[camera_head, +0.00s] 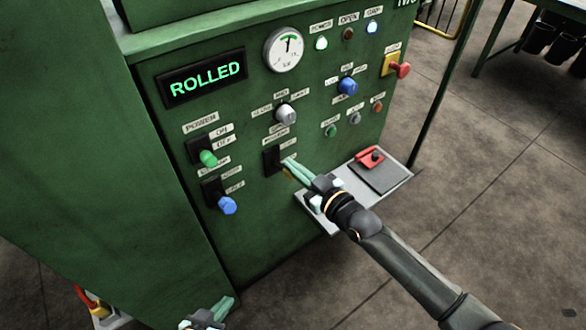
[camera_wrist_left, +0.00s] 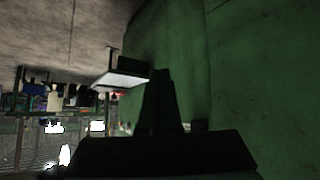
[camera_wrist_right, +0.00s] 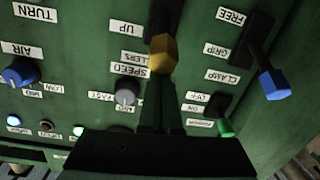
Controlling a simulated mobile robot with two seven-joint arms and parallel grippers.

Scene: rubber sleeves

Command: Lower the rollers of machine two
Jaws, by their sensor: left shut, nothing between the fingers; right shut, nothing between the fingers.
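The green machine (camera_head: 165,120) shows a control panel; its number at the top edge is cut off. The roller lever has a dark slot (camera_head: 271,160) and an orange-yellow knob (camera_wrist_right: 162,54), with upside-down labels reading UP and ROLLERS beside it in the right wrist view. My right gripper (camera_head: 287,163) is shut and empty, its fingertips at the lever and covering most of the knob in the head view. I cannot tell whether they touch it. My left gripper (camera_head: 228,304) is shut and empty, low in front of the machine, away from the controls.
A display (camera_head: 203,78) reads ROLLED. A green-knobbed power lever (camera_head: 208,158) and a blue-knobbed clasp lever (camera_head: 228,205) are left of my right gripper. The speed knob (camera_head: 286,114) is above it. A grey shelf (camera_head: 398,178) juts out at right, with a red-and-black part (camera_head: 370,158).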

